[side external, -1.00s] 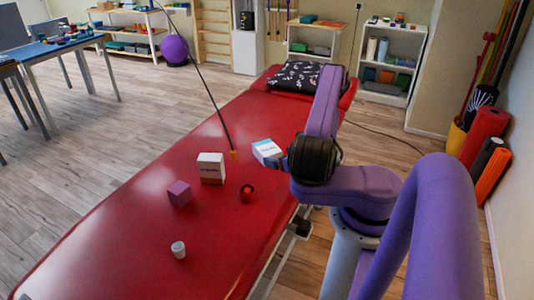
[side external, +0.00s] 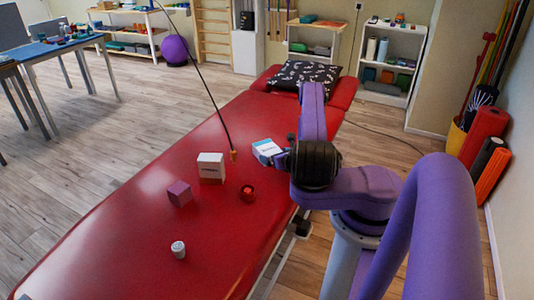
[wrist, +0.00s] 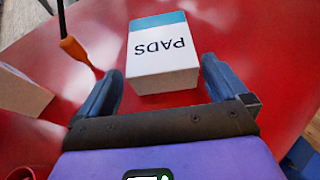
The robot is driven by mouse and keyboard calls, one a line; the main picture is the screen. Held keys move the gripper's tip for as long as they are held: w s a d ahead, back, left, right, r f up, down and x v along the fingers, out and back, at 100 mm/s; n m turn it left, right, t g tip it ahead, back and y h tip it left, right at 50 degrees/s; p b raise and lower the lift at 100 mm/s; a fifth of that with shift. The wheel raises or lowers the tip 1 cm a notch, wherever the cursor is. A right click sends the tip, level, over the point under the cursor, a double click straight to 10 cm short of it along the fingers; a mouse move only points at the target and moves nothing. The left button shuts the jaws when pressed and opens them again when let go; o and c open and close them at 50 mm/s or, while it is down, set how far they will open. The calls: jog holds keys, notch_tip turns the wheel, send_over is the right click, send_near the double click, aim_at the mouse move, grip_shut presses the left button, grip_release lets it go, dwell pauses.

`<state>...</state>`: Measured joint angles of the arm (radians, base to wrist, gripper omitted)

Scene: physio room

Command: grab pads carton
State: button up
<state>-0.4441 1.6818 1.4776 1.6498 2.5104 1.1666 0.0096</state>
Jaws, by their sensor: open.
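The pads carton (wrist: 162,58) is a white box with a teal band and the word PADS, upside down in the wrist view. It stands on the red treatment table (wrist: 255,30). In the side view the carton (side external: 266,149) shows just left of my gripper (side external: 284,160), whose fingers are mostly hidden there. In the wrist view my gripper (wrist: 162,76) is open, with one blue finger on each side of the carton's near end. Most of the carton lies beyond the fingertips. I cannot tell whether either finger touches it.
Another white carton (side external: 211,168), a purple cube (side external: 179,193), a red round item (side external: 248,193) and a small white container (side external: 178,249) stand on the table. A patterned pillow (side external: 304,75) lies at its far end.

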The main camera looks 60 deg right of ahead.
aim_at(268, 152)
jog(key=shift+x, duration=3.35)
jog(key=shift+d+r, duration=0.1)
jog(key=c, duration=0.7)
